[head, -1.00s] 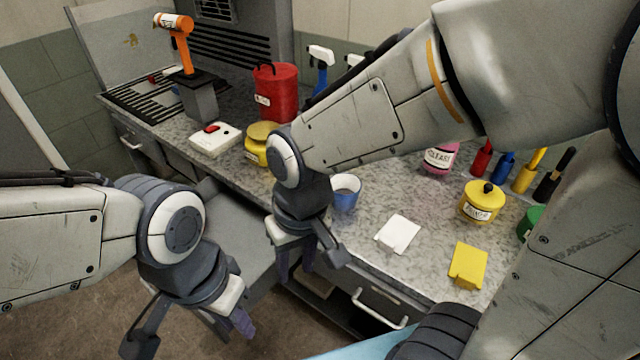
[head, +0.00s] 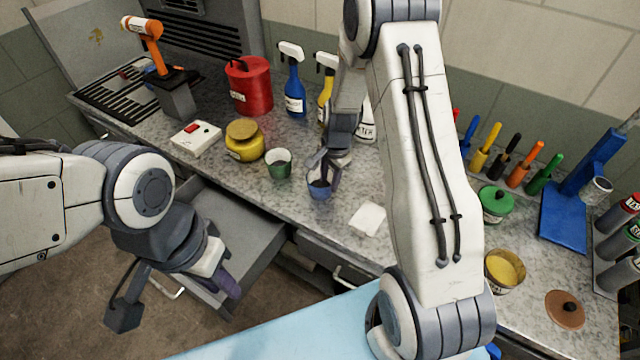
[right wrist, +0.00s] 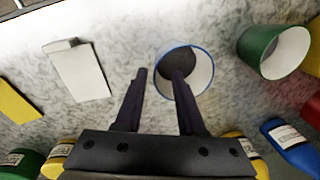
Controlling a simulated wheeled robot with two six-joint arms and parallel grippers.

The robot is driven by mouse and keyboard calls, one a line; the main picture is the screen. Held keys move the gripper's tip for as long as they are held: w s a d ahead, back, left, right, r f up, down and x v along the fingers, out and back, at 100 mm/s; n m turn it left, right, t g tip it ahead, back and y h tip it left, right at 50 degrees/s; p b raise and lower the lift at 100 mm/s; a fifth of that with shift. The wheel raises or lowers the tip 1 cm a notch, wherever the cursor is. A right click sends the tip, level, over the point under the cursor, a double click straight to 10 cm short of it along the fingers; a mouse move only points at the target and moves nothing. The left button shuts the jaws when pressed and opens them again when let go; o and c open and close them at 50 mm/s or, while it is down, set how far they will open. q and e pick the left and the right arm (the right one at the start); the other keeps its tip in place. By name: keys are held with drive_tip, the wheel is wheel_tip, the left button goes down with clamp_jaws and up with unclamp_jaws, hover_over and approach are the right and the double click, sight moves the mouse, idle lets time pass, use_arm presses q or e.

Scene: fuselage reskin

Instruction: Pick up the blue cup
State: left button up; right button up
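The blue cup (head: 319,189) stands upright on the counter near its front edge, partly covered by my right gripper (head: 322,168). In the right wrist view the blue cup (right wrist: 204,70) shows its round mouth and blue rim. My right gripper (right wrist: 162,82) is open there. One finger reaches over or into the cup's mouth, and the other is outside the cup on its left, with a gap to the wall. I cannot tell how deep the finger is. My left gripper (head: 175,300) is open and empty, in front of the drawers.
A green cup (head: 278,163) stands close beside the blue cup, with a yellow pot (head: 244,140) behind it. A white pad (head: 368,217) lies to the right. Spray bottles (head: 293,85) stand behind. An open drawer (head: 225,235) juts out below.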

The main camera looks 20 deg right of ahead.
sight(328, 197)
drive_tip(key=shift+f, duration=0.35)
wheel_tip(328, 197, down, 4)
drive_tip(key=shift+s+r+p, duration=0.1)
drive_tip(key=shift+r+p, duration=0.15)
drive_tip(key=shift+p, duration=0.5)
drive_tip(key=shift+f, duration=0.55)
clamp_jaws()
